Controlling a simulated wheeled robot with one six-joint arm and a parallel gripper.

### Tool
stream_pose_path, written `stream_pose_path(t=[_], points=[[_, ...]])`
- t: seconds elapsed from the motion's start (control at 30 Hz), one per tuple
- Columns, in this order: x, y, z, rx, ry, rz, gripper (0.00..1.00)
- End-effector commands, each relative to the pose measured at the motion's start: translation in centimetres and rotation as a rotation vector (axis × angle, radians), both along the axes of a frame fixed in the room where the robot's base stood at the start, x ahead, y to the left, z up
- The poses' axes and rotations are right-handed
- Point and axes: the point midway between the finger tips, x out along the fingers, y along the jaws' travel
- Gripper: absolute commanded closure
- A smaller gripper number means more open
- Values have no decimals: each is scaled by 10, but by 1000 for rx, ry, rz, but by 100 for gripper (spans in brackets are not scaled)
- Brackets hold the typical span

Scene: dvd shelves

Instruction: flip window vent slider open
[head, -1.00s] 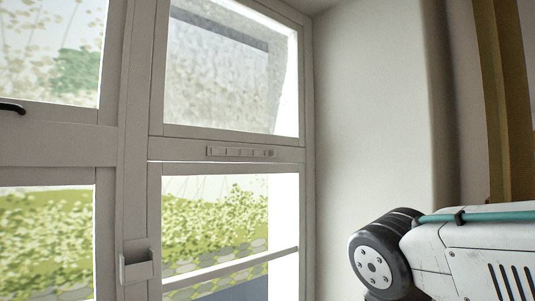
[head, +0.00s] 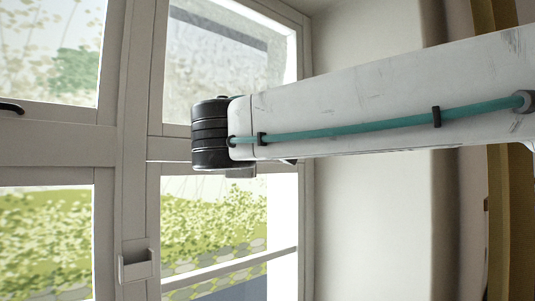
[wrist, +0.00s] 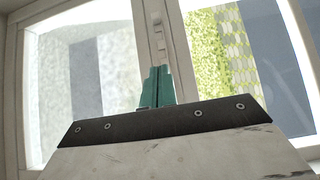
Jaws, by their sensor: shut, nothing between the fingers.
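The window vent slider (wrist: 158,32) shows in the wrist view as a small pale strip on the white rail between two panes. It lies just beyond my fingertips. In the head view my arm covers the part of the rail where the vent sits. My gripper (wrist: 157,72) has teal fingers, shut together with nothing between them. They point along the rail toward the vent. I cannot tell whether they touch it. In the head view the fingers are hidden behind my arm.
The white window frame (head: 133,100) has panes above and below the rail. A small box-like catch (head: 136,265) sits low on the upright, and a dark handle (head: 12,108) is at the far left. A bare wall (head: 365,230) stands to the right.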

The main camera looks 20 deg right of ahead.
Motion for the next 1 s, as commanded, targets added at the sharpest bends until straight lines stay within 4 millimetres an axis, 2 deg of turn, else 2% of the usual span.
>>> stream_pose_path(t=[0.17, 0.27, 0.73, 0.8, 1.0], points=[[3, -2, 0, 0, 1, -2, 100], [11, -6, -1, 1, 2, -6, 100], [97, -44, -1, 1, 2, -7, 100], [99, -56, -1, 2, 1, -8, 100], [106, -74, -1, 3, 2, -5, 100]])
